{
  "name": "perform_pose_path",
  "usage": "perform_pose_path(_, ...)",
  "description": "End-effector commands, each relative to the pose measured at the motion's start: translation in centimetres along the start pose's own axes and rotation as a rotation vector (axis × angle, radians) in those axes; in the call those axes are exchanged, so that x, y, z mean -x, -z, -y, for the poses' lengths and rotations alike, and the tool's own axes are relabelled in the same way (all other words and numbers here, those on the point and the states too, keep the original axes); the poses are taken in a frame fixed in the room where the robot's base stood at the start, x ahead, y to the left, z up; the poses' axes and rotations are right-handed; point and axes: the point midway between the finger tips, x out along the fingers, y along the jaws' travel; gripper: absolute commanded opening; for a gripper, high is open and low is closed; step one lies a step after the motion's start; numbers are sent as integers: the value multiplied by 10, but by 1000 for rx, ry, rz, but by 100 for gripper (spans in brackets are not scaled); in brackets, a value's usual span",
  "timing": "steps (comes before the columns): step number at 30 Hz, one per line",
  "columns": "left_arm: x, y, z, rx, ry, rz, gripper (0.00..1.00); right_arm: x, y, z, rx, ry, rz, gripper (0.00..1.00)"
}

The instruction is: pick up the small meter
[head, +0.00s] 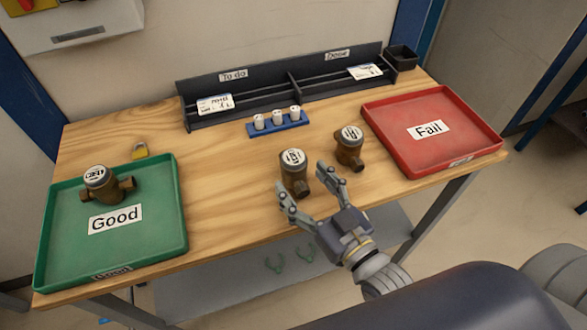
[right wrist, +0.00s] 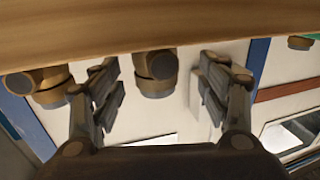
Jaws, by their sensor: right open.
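Two brown-bronze meters with white dials stand on the wooden table, the nearer meter (head: 294,172) and one behind to its right (head: 349,147). I cannot tell surely which is the small one; the right one looks slightly smaller. A third meter (head: 98,183) lies in the green tray. My right gripper (head: 305,180) is open at the front of the nearer meter, its fingers pointing at it, one towards each side. The right wrist view looks upside down; the nearer meter (right wrist: 155,72) shows between the open fingers, the other meter (right wrist: 40,85) outside them. My left gripper is out of view.
The green "Good" tray (head: 160,235) is at left, the red "Fail" tray (head: 455,118) at right. A blue holder (head: 280,128) with white pieces, a dark rack (head: 260,101) and a black bin (head: 402,57) stand behind. Bare table surrounds the meters.

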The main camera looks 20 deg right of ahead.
Motion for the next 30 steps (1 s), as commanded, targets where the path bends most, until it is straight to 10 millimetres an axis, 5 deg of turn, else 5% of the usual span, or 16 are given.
perform_pose_path(12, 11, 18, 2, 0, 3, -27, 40, -46, 9, -6, 0, 0, -3, 69)
perform_pose_path(22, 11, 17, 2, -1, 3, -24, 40, -51, 8, -6, 0, 1, 0, 69)
perform_pose_path(30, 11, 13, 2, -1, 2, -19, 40, -51, 8, -6, 0, 0, 0, 10)
